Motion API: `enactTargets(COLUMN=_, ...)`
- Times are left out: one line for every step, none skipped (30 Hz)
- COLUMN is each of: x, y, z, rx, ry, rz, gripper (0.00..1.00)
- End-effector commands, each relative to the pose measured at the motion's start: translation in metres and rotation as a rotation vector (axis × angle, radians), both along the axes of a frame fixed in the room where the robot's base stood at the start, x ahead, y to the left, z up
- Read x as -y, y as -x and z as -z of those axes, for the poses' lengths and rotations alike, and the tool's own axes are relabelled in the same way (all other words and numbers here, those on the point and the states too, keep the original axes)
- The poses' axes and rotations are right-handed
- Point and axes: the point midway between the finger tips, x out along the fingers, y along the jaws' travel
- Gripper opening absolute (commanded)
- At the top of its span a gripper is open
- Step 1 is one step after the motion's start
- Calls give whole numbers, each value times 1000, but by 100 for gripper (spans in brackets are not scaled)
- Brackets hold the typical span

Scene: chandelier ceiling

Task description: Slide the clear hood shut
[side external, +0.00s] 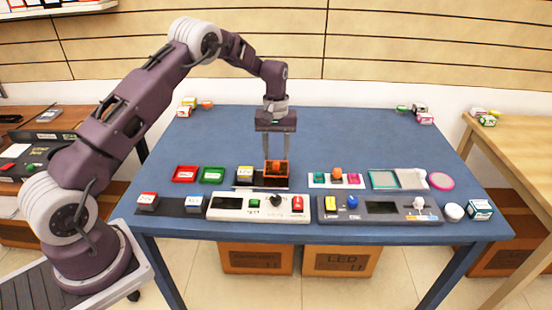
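A small see-through orange box-shaped hood (277,174) stands near the middle of the blue table, over a thin dark base. It is the only hood-like thing I can make out, though its tint is orange. My gripper (277,157) points straight down above it. The two fingers are spread about as wide as the hood, and their tips reach its top edge. I cannot tell whether they touch or clamp it. What is inside the hood, and how far along its base it sits, is too small to tell.
A white control panel (228,206) and a grey panel (385,215) lie along the front edge. Red (186,174) and green (212,175) trays and a yellow-topped block (245,175) stand left of the hood. A white strip of coloured pieces (318,183) lies right. The table's back is mostly clear.

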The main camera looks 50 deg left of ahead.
Motion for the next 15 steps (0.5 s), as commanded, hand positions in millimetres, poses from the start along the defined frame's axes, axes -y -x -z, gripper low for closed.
enactTargets(x=0, y=0, z=9, rx=-1, ry=0, rz=0, gripper=40)
enactTargets(x=0, y=1, z=13, rx=-2, ry=1, rz=1, gripper=40)
enactTargets(x=0, y=0, z=18, rx=-1, ry=1, rz=1, gripper=40)
enactTargets(x=0, y=0, z=21, rx=0, ry=0, rz=1, gripper=40)
enactTargets(x=0, y=0, z=23, rx=0, ry=0, rz=1, gripper=40)
enactTargets(x=0, y=0, z=25, rx=0, ry=0, rz=1, gripper=40)
enactTargets(x=0, y=0, z=26, rx=0, ry=0, rz=1, gripper=40)
enactTargets(x=0, y=0, z=27, rx=1, ry=-1, rz=1, gripper=40)
enactTargets(x=0, y=0, z=27, rx=1, ry=-1, rz=1, gripper=40)
enactTargets(x=0, y=0, z=27, rx=1, ry=-1, rz=1, gripper=40)
enactTargets(x=0, y=0, z=27, rx=1, ry=-1, rz=1, gripper=40)
enactTargets(x=0, y=0, z=27, rx=1, ry=-1, rz=2, gripper=40)
enactTargets(x=0, y=0, z=27, rx=1, ry=0, rz=2, gripper=40)
enactTargets(x=0, y=0, z=27, rx=1, ry=-1, rz=2, gripper=36)
enactTargets(x=0, y=0, z=27, rx=1, ry=0, rz=2, gripper=28)
